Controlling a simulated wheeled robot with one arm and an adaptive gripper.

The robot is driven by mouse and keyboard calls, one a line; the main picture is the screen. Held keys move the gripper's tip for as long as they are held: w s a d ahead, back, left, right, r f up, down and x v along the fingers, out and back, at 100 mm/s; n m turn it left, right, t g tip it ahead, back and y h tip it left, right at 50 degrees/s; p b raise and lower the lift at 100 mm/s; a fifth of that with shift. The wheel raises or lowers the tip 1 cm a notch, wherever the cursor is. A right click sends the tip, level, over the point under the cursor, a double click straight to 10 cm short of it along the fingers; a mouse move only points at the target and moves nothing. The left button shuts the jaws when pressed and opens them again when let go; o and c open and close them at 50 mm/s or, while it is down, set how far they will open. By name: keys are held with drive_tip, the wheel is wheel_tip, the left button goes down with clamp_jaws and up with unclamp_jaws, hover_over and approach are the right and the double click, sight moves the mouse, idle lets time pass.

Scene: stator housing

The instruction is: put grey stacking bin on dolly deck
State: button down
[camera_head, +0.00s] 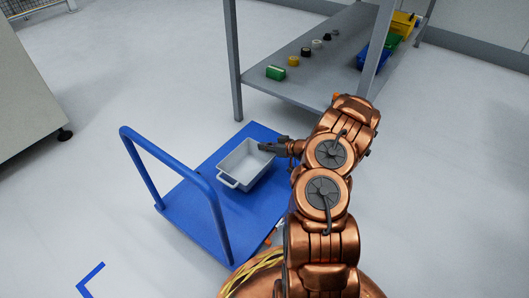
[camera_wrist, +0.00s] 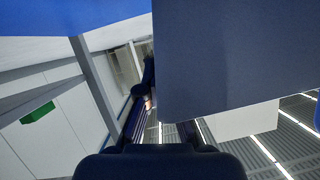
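The grey stacking bin (camera_head: 236,181) is upright and empty on the blue dolly deck (camera_head: 192,208) in the head view. A handle shows at its near-left end. My gripper (camera_head: 272,147) is at the bin's right rim, over the deck. Whether it touches or grips the rim cannot be told. In the wrist view a large blue-grey panel, probably the bin's wall (camera_wrist: 235,60), covers much of the picture. One dark finger shows left of it and the other is partly hidden behind it. The dolly deck shows blue at the top left (camera_wrist: 60,15).
The dolly's blue push handle (camera_head: 217,215) rises on the left. A grey cabinet (camera_head: 28,95) is at left. Floor at front left is clear.

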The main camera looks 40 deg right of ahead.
drive_tip(key=shift+f, duration=0.95)
drive_tip(key=shift+b, duration=0.3)
drive_tip(key=shift+f, duration=0.25)
drive_tip(key=c, duration=1.3)
unclamp_jaws()
drive_tip(key=shift+r, duration=0.1)
drive_tip(key=shift+r, duration=0.2)
drive_tip(key=shift+s+d+r+p, duration=0.1)
drive_tip(key=shift+s+r+p, duration=0.1)
drive_tip(key=shift+s+p, duration=0.1)
drive_tip(key=shift+p+v, duration=1.8)
drive_tip(key=shift+v, duration=3.85)
